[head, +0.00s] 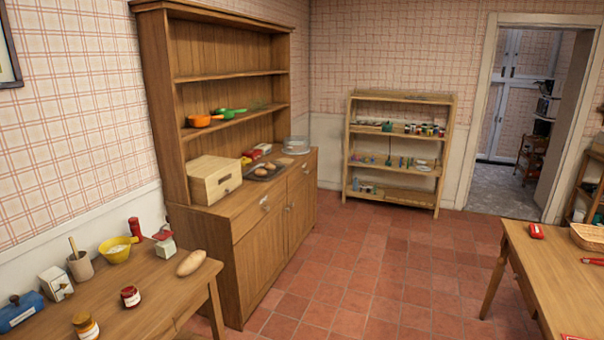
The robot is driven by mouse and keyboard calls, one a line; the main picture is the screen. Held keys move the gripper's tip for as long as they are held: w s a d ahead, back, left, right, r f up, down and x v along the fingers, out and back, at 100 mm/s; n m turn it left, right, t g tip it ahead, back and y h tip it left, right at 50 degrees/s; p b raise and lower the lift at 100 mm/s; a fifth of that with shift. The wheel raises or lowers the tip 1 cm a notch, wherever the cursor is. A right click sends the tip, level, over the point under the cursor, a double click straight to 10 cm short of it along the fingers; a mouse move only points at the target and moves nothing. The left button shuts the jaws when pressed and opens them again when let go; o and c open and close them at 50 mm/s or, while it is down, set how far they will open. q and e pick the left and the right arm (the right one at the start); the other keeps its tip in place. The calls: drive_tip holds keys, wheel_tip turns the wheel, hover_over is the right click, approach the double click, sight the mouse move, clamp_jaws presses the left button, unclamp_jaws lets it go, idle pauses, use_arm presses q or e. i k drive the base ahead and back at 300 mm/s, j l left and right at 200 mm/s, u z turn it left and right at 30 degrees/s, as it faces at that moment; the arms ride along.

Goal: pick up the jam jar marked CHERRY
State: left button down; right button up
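Two small jars stand upright on the wooden table at the lower left. One is a dark red jar (130,297) with a pale label, near the middle of the table. The other is an amber jar (85,326) with a pale label and a brownish lid, closer to the bottom edge. The writing on both labels is too small to read, so I cannot tell which is marked CHERRY. Neither of my grippers is in view.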

sight(130, 296)
drive_tip(key=u, duration=1.25)
drive_tip(key=i+z, duration=0.35)
drive_tip(key=i, duration=0.2)
drive_tip(key=i+j+z, duration=0.1)
drive_tip(key=i+z, duration=0.25)
drive_tip(key=i, duration=0.2)
drive_tip(key=i+j+z, duration=0.4)
drive_tip(key=i, duration=0.15)
drive_tip(key=l, duration=0.1)
